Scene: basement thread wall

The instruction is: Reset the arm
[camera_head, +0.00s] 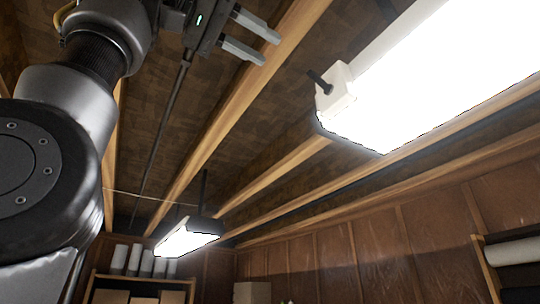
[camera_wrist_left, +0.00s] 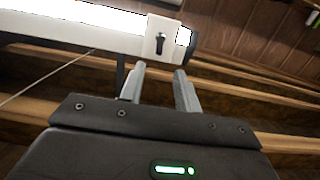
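My left arm (camera_head: 65,120) comes in from the left of the head view and is raised toward the ceiling. My left gripper (camera_head: 269,49) is at the top of that view, with two grey fingers apart and nothing between them. The wrist view also shows the left gripper (camera_wrist_left: 160,72) open and empty, its fingers pointing toward the white end cap of a lamp. In the head view the gripper appears left of the near lamp, apart from it in the picture. My right gripper is not in view.
A bright near lamp (camera_head: 430,75) hangs at the upper right; its white end cap (camera_head: 337,92) carries a dark switch lever (camera_head: 320,81). A second lamp (camera_head: 186,237) hangs farther back. Wooden beams (camera_head: 235,110) cross the ceiling. A shelf (camera_head: 140,283) with white rolls stands at the back.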

